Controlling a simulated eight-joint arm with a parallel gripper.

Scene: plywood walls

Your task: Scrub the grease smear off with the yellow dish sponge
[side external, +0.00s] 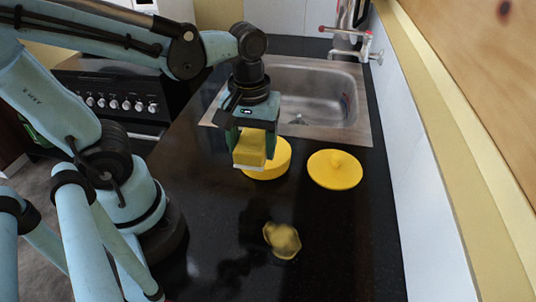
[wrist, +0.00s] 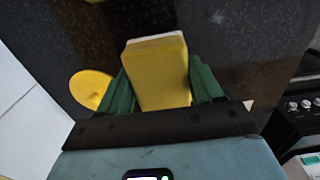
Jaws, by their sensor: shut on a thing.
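My gripper (side external: 251,138) is shut on the yellow dish sponge (side external: 249,148), a block with a pale layer at its lower end. The wrist view also shows the sponge (wrist: 158,75) between the green fingers. I cannot tell whether that patch is the grease smear.
A stove (side external: 115,100) stands at left; a pale wall (side external: 420,170) bounds the right. The front counter is mostly clear.

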